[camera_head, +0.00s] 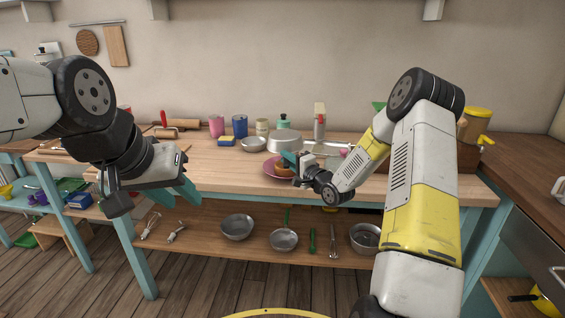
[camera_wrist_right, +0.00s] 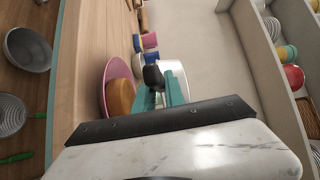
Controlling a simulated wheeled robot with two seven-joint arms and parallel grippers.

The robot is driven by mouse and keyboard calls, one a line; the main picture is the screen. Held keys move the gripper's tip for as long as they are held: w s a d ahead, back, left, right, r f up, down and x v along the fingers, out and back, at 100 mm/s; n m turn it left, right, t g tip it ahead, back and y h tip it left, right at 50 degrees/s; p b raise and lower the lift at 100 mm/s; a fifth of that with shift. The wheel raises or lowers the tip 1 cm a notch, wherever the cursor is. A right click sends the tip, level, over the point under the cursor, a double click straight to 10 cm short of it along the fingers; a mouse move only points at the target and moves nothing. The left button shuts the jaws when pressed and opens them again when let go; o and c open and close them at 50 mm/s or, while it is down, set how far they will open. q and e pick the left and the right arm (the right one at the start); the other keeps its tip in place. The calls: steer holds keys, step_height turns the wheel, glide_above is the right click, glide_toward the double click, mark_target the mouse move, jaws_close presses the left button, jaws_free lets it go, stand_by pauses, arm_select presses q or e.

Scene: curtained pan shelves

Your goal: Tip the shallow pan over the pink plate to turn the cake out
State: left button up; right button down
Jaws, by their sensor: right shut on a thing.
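The pink plate (camera_head: 268,172) lies on the wooden table, and its rim also shows in the right wrist view (camera_wrist_right: 112,70). A brown round cake (camera_wrist_right: 120,98) rests on it; it shows small in the head view (camera_head: 283,170). My right gripper (camera_wrist_right: 160,92) is shut on a black handle (camera_wrist_right: 153,75) beside the plate. A silver round pan (camera_head: 285,141) is just behind that gripper and shows partly in the wrist view (camera_wrist_right: 176,72); the join to the handle is hidden. My left gripper (camera_head: 180,194) is open and empty, in front of the table's left part.
Behind stand a blue cup (camera_head: 240,126), a pink cup (camera_head: 216,126), a yellow-blue sponge (camera_head: 226,141) and a metal bowl (camera_head: 253,144). A wooden crate is at the right. The front left tabletop is clear. Bowls (camera_head: 237,227) sit on the lower shelf.

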steer(key=shift+r, duration=1.75)
